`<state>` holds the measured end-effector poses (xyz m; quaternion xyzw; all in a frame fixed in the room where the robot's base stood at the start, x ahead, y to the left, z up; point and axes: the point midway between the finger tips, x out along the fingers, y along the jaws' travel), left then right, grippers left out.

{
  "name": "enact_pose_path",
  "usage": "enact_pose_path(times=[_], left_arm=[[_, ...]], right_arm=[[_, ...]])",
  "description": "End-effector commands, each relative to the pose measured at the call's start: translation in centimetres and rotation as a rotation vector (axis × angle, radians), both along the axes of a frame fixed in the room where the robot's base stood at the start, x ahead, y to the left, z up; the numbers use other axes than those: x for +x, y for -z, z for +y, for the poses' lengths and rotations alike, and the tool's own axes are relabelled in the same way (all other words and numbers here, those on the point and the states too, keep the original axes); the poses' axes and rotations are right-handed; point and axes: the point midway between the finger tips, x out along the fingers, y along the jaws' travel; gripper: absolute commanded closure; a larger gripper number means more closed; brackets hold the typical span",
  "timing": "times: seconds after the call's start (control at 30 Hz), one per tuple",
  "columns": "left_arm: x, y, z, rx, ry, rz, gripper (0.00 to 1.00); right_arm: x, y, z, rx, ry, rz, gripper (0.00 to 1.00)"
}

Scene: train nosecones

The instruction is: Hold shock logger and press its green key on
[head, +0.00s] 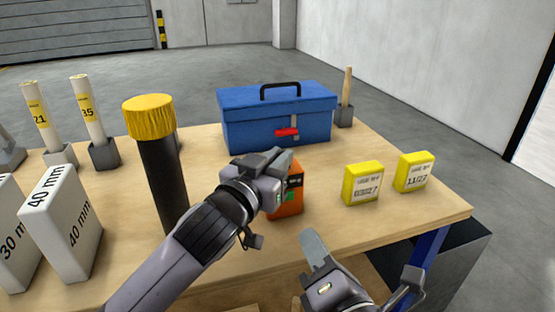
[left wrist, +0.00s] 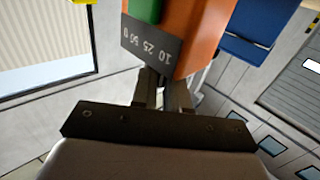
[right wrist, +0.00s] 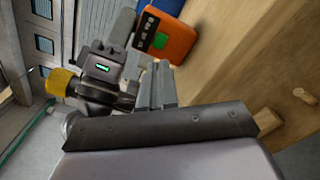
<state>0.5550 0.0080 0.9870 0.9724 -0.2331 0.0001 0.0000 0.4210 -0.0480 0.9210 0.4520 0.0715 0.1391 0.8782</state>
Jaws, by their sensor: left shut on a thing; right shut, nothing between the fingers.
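The shock logger (head: 287,204) is an orange box with a dark label panel and a green key (head: 291,196). My left gripper (head: 284,172) is shut on it at the panel end. In the left wrist view the logger (left wrist: 206,35) fills the top, with the green key (left wrist: 145,10) cut by the frame edge. My right gripper (head: 312,240) is shut and empty, lower and to the right of the logger, apart from it. In the right wrist view the orange logger (right wrist: 181,42) and green key (right wrist: 160,40) lie beyond the right fingertips (right wrist: 160,70).
A blue toolbox (head: 270,120) stands behind the logger. Two yellow boxes (head: 362,184) (head: 414,172) stand to the right. The table's front edge is near my right gripper.

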Motion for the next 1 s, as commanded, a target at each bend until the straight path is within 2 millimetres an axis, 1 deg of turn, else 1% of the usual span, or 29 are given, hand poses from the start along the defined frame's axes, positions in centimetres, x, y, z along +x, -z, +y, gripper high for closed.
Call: enact_pose_path(times=[0.33, 0.47, 0.57, 0.8, 1.0], left_arm=[[0.0, 0.1, 0.0, 0.001, -0.001, 0.002, 1.0], [0.0, 0.1, 0.0, 0.001, -0.001, 0.002, 1.0], [0.0, 0.1, 0.0, 0.001, -0.001, 0.002, 1.0], [0.0, 0.1, 0.0, 0.001, -0.001, 0.002, 1.0], [0.0, 0.1, 0.0, 0.001, -0.001, 0.002, 1.0]], right_arm=[[0.0, 0.0, 0.0, 0.001, 0.0, 0.003, 1.0], [0.5, -0.1, -0.1, 0.017, -0.003, 0.032, 1.0], [1.1, -0.1, -0.3, 0.042, -0.007, 0.088, 1.0], [2.4, 0.0, -0.4, 0.1, -0.048, 0.297, 1.0], [2.3, -0.1, -0.2, 0.104, -0.099, 0.479, 1.0]])
